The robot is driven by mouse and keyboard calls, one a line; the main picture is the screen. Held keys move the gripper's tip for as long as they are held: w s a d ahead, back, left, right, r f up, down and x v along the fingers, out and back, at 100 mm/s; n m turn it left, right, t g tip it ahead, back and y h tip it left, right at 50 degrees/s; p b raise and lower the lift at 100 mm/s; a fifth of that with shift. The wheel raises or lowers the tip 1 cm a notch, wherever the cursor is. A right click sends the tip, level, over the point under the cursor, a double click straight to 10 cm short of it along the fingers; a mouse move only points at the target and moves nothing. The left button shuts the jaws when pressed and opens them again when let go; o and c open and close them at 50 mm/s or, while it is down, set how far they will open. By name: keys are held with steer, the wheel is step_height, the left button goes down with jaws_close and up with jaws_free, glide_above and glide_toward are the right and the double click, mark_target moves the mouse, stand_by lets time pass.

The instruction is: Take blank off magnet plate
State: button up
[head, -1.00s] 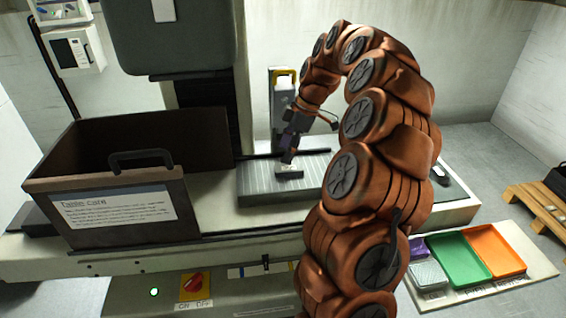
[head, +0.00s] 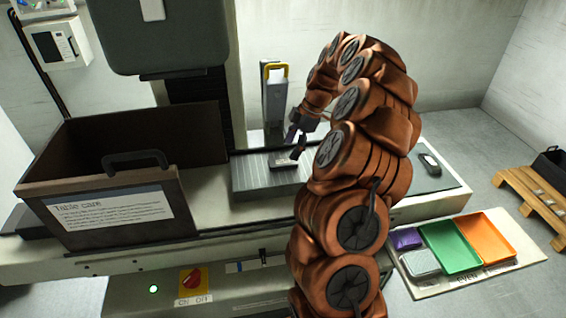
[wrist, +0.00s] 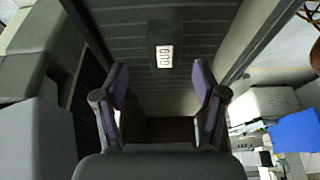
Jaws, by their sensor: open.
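The blank (head: 285,163) is a small dark block lying on the ribbed grey magnet plate (head: 252,186). In the wrist view the blank (wrist: 163,32) shows a white label with dark digits, and the plate (wrist: 110,45) fills the upper middle. My gripper (head: 297,145) is close to the blank, above the plate. In the wrist view my gripper (wrist: 160,78) has its two purple-padded fingers spread wide with nothing between them. The blank appears beyond the fingertips, apart from them. My arm hides the plate's right end in the head view.
An open brown bin (head: 95,205) labelled "Table card" stands left of the plate. A grey post with a yellow handle (head: 276,100) rises behind it. Green (head: 450,247) and orange (head: 485,238) trays lie at lower right. A small dark device (head: 429,165) sits on the table's right end.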

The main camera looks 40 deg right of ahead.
mark_target(284, 162)
steer(key=shift+a+f+p, duration=0.4)
steer(key=shift+a+p, duration=0.05)
steer(key=shift+p, duration=0.05)
steer(key=shift+p+x, duration=0.75)
steer(key=shift+x, duration=1)
steer(key=shift+a, duration=0.1)
steer(key=shift+c, duration=0.3)
jaws_close()
